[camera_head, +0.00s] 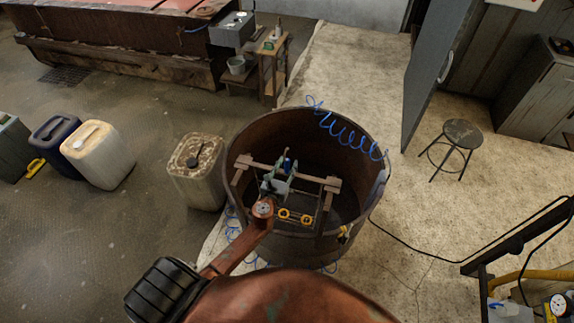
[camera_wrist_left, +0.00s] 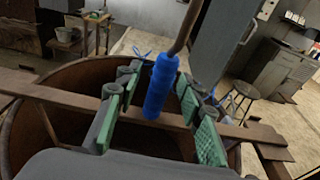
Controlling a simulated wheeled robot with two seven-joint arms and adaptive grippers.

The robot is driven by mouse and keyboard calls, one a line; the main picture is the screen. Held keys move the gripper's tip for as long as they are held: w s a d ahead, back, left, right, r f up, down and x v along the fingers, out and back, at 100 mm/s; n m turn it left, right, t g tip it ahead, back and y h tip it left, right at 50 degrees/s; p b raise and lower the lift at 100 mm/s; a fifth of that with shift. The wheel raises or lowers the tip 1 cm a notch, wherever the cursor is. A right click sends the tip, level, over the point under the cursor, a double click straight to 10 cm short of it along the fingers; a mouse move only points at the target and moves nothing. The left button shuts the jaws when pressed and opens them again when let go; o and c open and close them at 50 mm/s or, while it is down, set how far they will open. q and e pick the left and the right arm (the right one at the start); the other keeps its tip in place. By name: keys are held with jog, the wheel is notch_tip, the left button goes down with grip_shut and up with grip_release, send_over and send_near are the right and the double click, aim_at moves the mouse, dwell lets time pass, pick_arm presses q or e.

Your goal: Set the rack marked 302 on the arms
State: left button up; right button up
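A rack-like frame with brown bars (camera_head: 330,184) sits in a round rusty tub (camera_head: 355,140). Two yellow rings (camera_head: 295,217) show at its near side. No marking 302 is legible. A blue grip (camera_head: 288,163) on a brown rod stands at the middle of the frame. My left gripper (camera_head: 274,181) is over the tub at this grip. In the left wrist view its green-padded fingers are spread on both sides of the blue grip (camera_wrist_left: 160,88), with gaps visible. A brown crossbar (camera_wrist_left: 75,97) runs behind the fingers. My right gripper is out of view.
Blue coiled hose (camera_head: 340,130) hangs over the tub's far rim. A dirty canister (camera_head: 197,170) stands close left of the tub, with other canisters (camera_head: 98,155) farther left. A stool (camera_head: 461,135) stands right. A dark frame with a yellow hose (camera_head: 535,275) is at lower right.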

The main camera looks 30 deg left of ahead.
pick_arm(q)
jog(key=v, duration=1.2)
jog(key=s+a+f+n+g+b, duration=0.1)
jog(key=s+f+n+g+b, duration=0.25)
jog(key=f, duration=1.05)
jog(key=s+a+f+n+g+h+b, duration=0.15)
jog(key=s+f+n, duration=0.4)
jog(key=f, duration=0.85)
jog(key=s+a+f+n+g+y+b, duration=0.15)
jog(key=s+f+n+g, duration=0.35)
jog(key=f, duration=0.9)
jog(key=s+d+f+n+g+h+b, duration=0.1)
jog(key=s+d+f+n+g+b, duration=0.1)
jog(key=s+f+n, duration=0.7)
jog(key=s+d+f+n+g+h+b, duration=0.2)
jog(key=s+f+n, duration=0.7)
jog(key=s+f, duration=0.8)
jog(key=s+d+b, duration=0.1)
jog(key=s, duration=0.5)
jog(key=shift+s+d+f+g+b, duration=0.25)
jog(key=shift+s+g+b, duration=0.05)
jog(key=shift+g+b, duration=0.1)
